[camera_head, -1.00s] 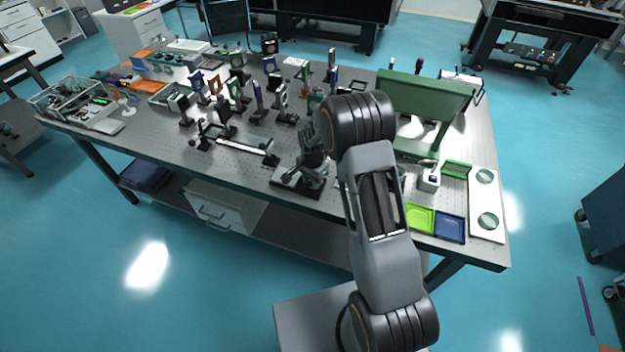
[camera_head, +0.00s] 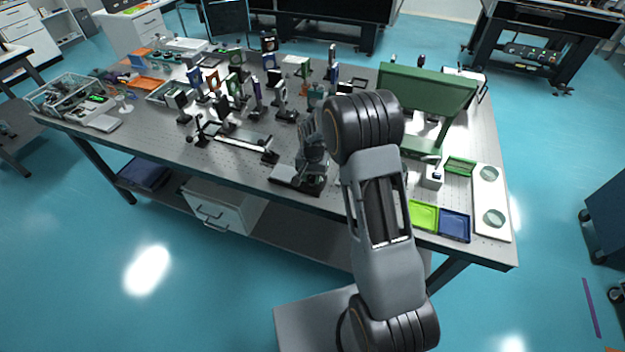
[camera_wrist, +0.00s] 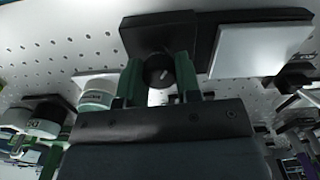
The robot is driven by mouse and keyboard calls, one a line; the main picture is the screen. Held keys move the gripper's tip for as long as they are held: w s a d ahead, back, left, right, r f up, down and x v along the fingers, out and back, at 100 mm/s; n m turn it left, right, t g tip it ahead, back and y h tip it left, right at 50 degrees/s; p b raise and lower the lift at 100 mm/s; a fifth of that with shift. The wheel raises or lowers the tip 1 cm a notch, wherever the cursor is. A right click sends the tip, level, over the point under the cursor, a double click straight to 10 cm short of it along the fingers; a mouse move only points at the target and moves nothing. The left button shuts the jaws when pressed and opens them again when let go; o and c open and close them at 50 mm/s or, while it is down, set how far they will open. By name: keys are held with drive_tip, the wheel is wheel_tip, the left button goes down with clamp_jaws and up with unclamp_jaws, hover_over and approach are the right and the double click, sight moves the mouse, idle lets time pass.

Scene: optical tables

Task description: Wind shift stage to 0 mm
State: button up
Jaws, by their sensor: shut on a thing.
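The shift stage (camera_head: 286,176) is a dark, low block near the front edge of the optical table. In the wrist view it shows as a dark block (camera_wrist: 205,22) with a light plate (camera_wrist: 262,48) at its right. A round dark knob (camera_wrist: 160,71) with a pale mark on its face stands out from the block. My gripper (camera_wrist: 158,82) has its two green fingers on either side of this knob and is shut on it. In the head view my gripper (camera_head: 313,165) is at the stage, partly hidden by my arm. No scale reading can be made out.
Several mounted optics (camera_head: 257,95) stand behind and left of the stage. A rail (camera_head: 243,143) lies to its left. A green raised shelf (camera_head: 425,90), a lime tray (camera_head: 424,215) and a blue tray (camera_head: 454,224) are at the right.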

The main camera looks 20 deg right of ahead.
sight(312, 176)
drive_tip(key=n+b, duration=0.2)
drive_tip(key=n, duration=0.4)
drive_tip(key=shift+f+n+b, duration=0.1)
drive_tip(key=shift+n+b, duration=0.2)
drive_tip(key=shift+b, duration=0.1)
drive_tip(key=n+b, duration=0.2)
drive_tip(key=n, duration=0.4)
drive_tip(key=shift+a, duration=0.1)
drive_tip(key=n+b, duration=0.1)
drive_tip(key=n, duration=0.5)
drive_tip(key=shift+n, duration=0.3)
drive_tip(key=n+b, duration=0.1)
drive_tip(key=n, duration=0.4)
drive_tip(key=shift+s+n, duration=0.1)
drive_tip(key=shift+n, duration=0.2)
drive_tip(key=o, duration=0.9)
drive_tip(key=shift+r, duration=0.2)
wheel_tip(312, 176, up, 14)
drive_tip(key=shift+f, duration=0.15)
